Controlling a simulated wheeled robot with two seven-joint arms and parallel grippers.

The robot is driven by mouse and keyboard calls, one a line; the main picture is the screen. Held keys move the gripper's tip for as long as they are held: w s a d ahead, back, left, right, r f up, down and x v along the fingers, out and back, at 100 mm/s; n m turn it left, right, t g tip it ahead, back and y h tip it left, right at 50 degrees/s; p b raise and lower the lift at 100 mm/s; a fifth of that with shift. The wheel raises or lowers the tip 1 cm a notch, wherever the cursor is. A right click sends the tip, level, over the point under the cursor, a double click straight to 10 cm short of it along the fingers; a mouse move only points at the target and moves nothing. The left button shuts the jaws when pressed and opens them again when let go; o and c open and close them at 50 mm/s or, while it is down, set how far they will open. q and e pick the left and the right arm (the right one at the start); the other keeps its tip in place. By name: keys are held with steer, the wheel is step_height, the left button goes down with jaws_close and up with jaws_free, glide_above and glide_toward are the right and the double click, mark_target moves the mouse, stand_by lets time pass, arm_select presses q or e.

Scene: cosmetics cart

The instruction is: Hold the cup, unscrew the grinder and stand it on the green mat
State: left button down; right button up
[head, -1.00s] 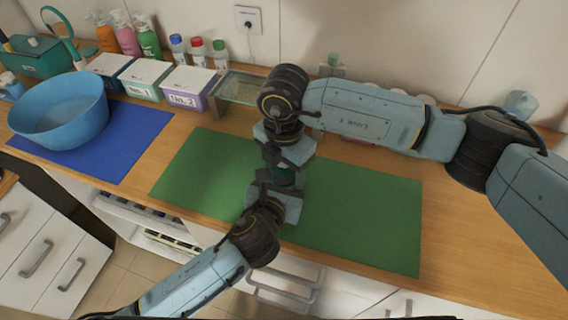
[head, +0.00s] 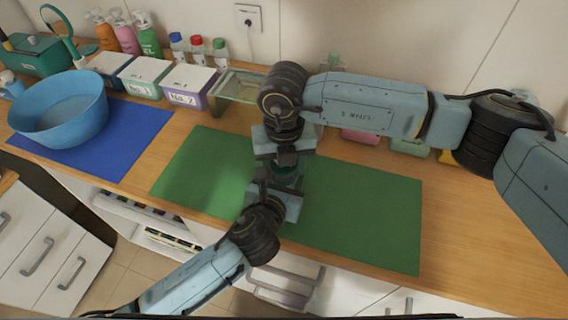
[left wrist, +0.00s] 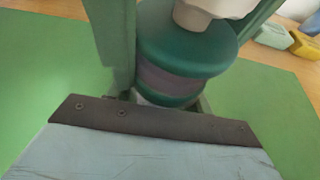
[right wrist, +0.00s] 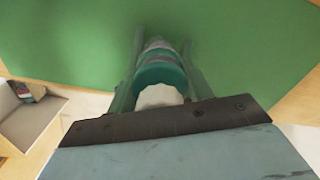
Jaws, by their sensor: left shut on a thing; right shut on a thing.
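The cup and grinder stand as one upright stack of dark green, purple and white parts (head: 287,172) over the green mat (head: 365,215), mostly hidden by my grippers in the head view. My left gripper (head: 281,187) comes from the front and is shut around the lower part, the cup (left wrist: 168,80), which has a purple band. My right gripper (head: 285,155) is above it, shut on the upper part, the grinder, whose white end (right wrist: 160,97) shows between its fingers. I cannot tell whether the two parts are still joined.
A blue bowl (head: 60,108) stands on a blue mat (head: 125,140) at the left. Labelled boxes (head: 185,85), a glass-topped stand (head: 238,88) and bottles (head: 198,48) line the back. The right half of the green mat is clear.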

stand_by(0.3)
steer(key=o, duration=1.1)
